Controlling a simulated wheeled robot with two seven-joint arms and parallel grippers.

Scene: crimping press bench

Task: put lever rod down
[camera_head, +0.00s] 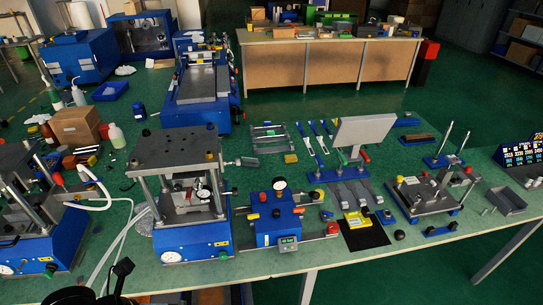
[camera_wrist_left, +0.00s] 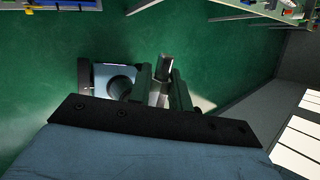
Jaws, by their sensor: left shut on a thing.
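In the left wrist view my left gripper (camera_wrist_left: 162,90) is shut on a short grey metal piece, which appears to be the lever rod (camera_wrist_left: 164,68). Its end sticks out beyond the fingers, and the rest is hidden between them. Green floor shows behind it, and the bench edge is well away at the top of that view. In the head view dark parts at the bottom left edge appear to belong to my arm, but no fingertips or held rod can be made out there. My right gripper is in neither view.
A blue press (camera_head: 187,245) stands at the front of the green bench (camera_head: 240,190). A blue gauge unit (camera_head: 275,228) is right of it, then a black mat (camera_head: 367,238) and a metal fixture (camera_head: 425,200). White hoses (camera_head: 118,245) run left of the press.

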